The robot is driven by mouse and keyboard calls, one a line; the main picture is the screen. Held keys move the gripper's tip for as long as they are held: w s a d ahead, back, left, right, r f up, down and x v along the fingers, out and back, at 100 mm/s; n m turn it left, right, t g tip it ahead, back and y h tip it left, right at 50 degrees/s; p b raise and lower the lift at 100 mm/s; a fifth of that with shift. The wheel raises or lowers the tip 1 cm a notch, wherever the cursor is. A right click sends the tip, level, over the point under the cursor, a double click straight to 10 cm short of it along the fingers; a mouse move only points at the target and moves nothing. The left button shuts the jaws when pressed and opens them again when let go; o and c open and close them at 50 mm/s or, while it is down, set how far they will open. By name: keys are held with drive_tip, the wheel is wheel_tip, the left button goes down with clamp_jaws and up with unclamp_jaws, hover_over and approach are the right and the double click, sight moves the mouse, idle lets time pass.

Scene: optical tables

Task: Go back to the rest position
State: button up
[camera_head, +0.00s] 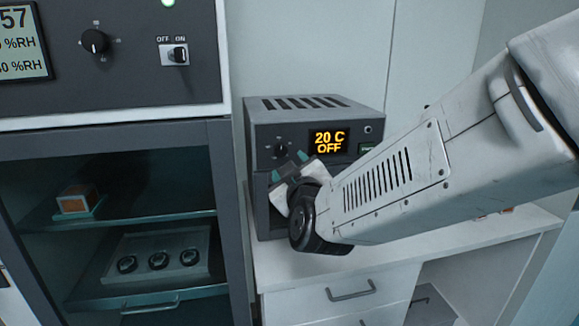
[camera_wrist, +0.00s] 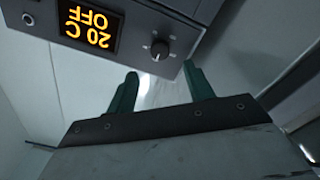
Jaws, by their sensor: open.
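My gripper (camera_wrist: 160,88) shows in the wrist view with its two green fingers apart and nothing between them. In the head view my gripper (camera_head: 288,166) is in front of the left part of a grey bench device, close to its knob. The device (camera_head: 262,108) has a display (camera_head: 328,141) reading "20 C OFF" in orange. The same display (camera_wrist: 90,27) appears upside down in the wrist view, next to the device's knob (camera_wrist: 160,50). My arm hides the device's lower right front.
The device stands on a white bench with drawers (camera_head: 350,290). To the left is a dark-framed cabinet (camera_head: 120,135) with shelves, holding a small orange box (camera_head: 76,200) and a tray with several round dark parts (camera_head: 158,261). Above it is a control panel with a knob (camera_head: 95,41) and an OFF/ON switch (camera_head: 175,54).

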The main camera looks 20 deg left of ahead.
drive_tip(key=s+f+g+h, duration=0.1)
drive_tip(key=s+f+g, duration=0.45)
drive_tip(key=f, duration=0.35)
drive_tip(key=s+d+f+m+g+h, duration=0.1)
drive_tip(key=s+d+g, duration=0.1)
drive_tip(key=d, duration=0.3)
drive_tip(key=s+d+f+m+g+h, duration=0.1)
drive_tip(key=d+f+m+g, duration=0.1)
drive_tip(key=d, duration=0.2)
drive_tip(key=s+d+r+m+g+h, duration=0.1)
drive_tip(key=s+d, duration=0.5)
drive_tip(key=d, duration=0.6)
drive_tip(key=s+d+r+m+g+h, duration=0.2)
drive_tip(key=s+d+m, duration=0.3)
drive_tip(key=d, duration=0.7)
drive_tip(key=s+d+r+m+g+h, duration=0.1)
drive_tip(key=s+d+r+m+h, duration=0.2)
drive_tip(key=s+d, duration=0.5)
drive_tip(key=d+m, duration=0.1)
drive_tip(key=d, duration=0.4)
drive_tip(key=shift+s, duration=0.25)
drive_tip(key=shift+r+g, duration=0.1)
drive_tip(key=shift+g, duration=0.15)
